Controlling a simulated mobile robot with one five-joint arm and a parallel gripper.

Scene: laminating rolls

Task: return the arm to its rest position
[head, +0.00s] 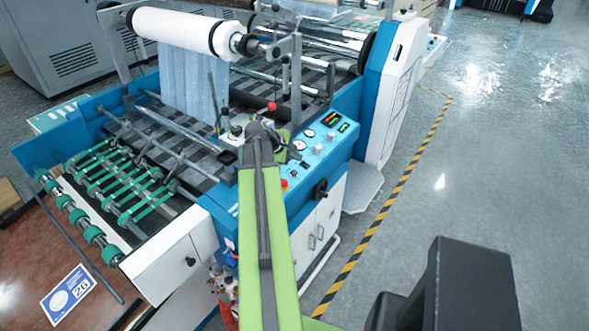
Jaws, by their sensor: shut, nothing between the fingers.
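My green arm (268,240) reaches up from the bottom of the head view toward the laminating machine. At its far end my dark gripper (262,133) appears over the machine, left of the control panel. It is shut and holds nothing. The fingertips are small and hard to tell from the dark machine parts behind them. I cannot tell whether the gripper touches the machine.
The blue and white laminating machine (375,110) carries a white film roll (185,30) and a control panel (318,140) with gauges and knobs. Green-banded rollers (120,180) are at the left. A yellow-black floor stripe (385,210) runs right of it, beside clear grey floor (490,170).

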